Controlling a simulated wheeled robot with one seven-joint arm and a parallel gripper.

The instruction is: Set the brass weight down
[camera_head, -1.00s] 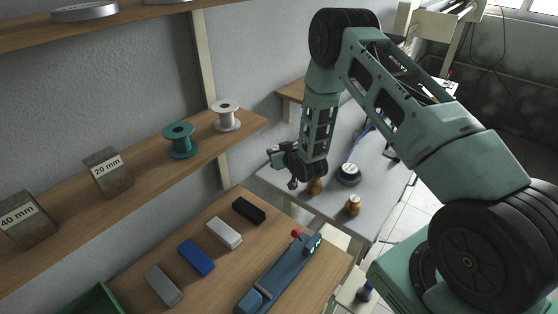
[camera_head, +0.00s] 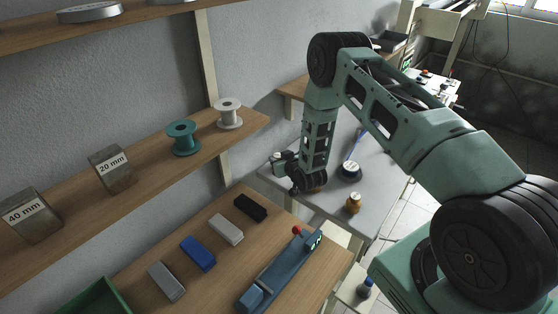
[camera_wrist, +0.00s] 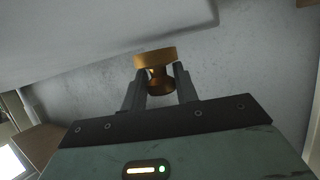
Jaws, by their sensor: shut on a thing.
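A brass weight (camera_wrist: 155,56) shows in the wrist view between the two grey fingers of my gripper (camera_wrist: 160,73), which is shut on it. Its wide disc end points away from the gripper. Another brass-coloured weight (camera_head: 353,203) stands upright on the bench, right of my wrist. Whether the held weight touches a surface I cannot tell.
A dark round item with a blue line (camera_head: 350,171) sits on the bench just right of my wrist. The wooden worktop (camera_head: 205,228) nearer me holds several blocks and a blue device (camera_head: 280,272). A shelf with spools (camera_head: 183,138) runs along the left wall.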

